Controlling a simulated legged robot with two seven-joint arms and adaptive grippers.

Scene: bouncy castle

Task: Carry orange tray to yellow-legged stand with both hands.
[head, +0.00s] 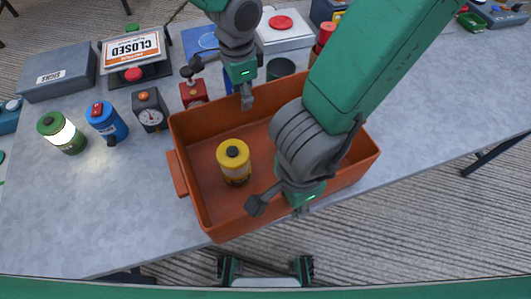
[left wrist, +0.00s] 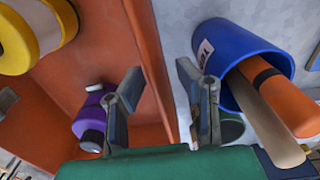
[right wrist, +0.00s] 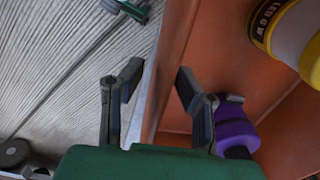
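The orange tray (head: 205,222) sits on a grey table, holding a yellow lantern-like canister (head: 233,160). A purple item (left wrist: 88,122) inside it shows in both wrist views. My left gripper (head: 220,87) is at the tray's far wall; in the left wrist view its open fingers lie either side of that wall (left wrist: 152,75). My right gripper (head: 278,208) is at the near wall; in the right wrist view its open fingers lie either side of the wall (right wrist: 168,75). I cannot tell whether any finger touches. The yellow-legged stand is not in view.
A blue cup (left wrist: 240,50) with an orange tool stands close outside the far wall. A gauge box (head: 150,110), blue canister (head: 107,122), green lantern (head: 62,133), grey box (head: 58,72) and closed sign (head: 133,48) stand left and behind.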

